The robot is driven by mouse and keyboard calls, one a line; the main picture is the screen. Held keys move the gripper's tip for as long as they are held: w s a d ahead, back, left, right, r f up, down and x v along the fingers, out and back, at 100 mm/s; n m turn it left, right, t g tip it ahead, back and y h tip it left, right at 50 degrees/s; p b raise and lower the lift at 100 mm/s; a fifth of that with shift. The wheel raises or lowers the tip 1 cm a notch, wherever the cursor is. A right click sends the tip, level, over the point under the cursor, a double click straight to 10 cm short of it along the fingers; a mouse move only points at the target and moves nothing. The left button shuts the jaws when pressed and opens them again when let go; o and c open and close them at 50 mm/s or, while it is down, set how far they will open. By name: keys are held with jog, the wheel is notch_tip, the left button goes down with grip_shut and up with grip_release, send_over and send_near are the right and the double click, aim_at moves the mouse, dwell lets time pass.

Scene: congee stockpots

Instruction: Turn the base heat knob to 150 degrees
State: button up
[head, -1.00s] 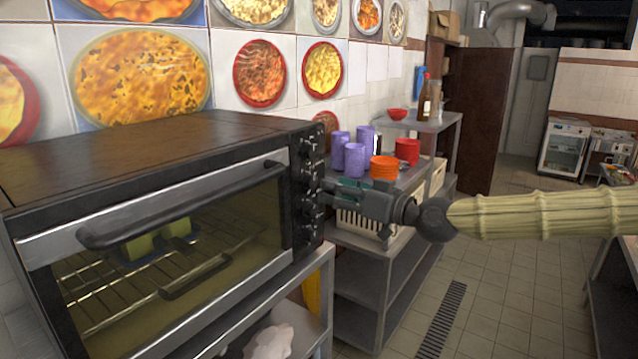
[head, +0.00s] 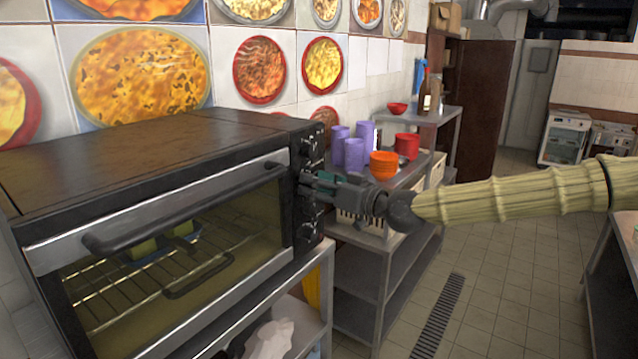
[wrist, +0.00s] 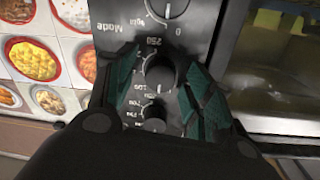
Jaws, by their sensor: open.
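The oven (head: 150,180) has a column of black knobs on the panel at its right end. In the wrist view a black knob (wrist: 160,73), with a printed scale showing 250 and 100, lies between the teal pads of my gripper (wrist: 163,88). The pads stand apart on both sides of it; contact cannot be made out. No label names this knob legibly, and its exact setting is unclear. In the head view my gripper (head: 308,183) is open at the panel, hiding some knobs.
A knob (wrist: 165,7) by the word Mode and a smaller knob (wrist: 153,118) lie close on either side in the wrist view. The oven door handle (head: 190,205) juts out left of the panel. Purple cups (head: 354,154) and orange bowls (head: 383,164) stand on a shelf behind my gripper.

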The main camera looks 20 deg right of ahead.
jog(key=c, duration=1)
jog(key=shift+f+m+b, duration=0.1)
jog(key=shift+m+b, duration=0.2)
jog(key=shift+b, duration=0.15)
jog(key=shift+f+m+b, duration=0.15)
jog(key=shift+m+b, duration=0.75)
jog(key=shift+b, duration=0.15)
jog(key=m+b, duration=0.4)
jog(key=shift+c, duration=0.2)
jog(key=shift+r+m+g+b, duration=0.2)
jog(key=shift+m+b, duration=1.15)
jog(key=shift+m, duration=0.9)
jog(key=shift+r+m+g+b, duration=0.1)
jog(key=shift+m+g+b, duration=0.2)
jog(key=shift+m+b, duration=1.5)
jog(key=shift+m+p, duration=0.45)
jog(key=shift+m, duration=0.1)
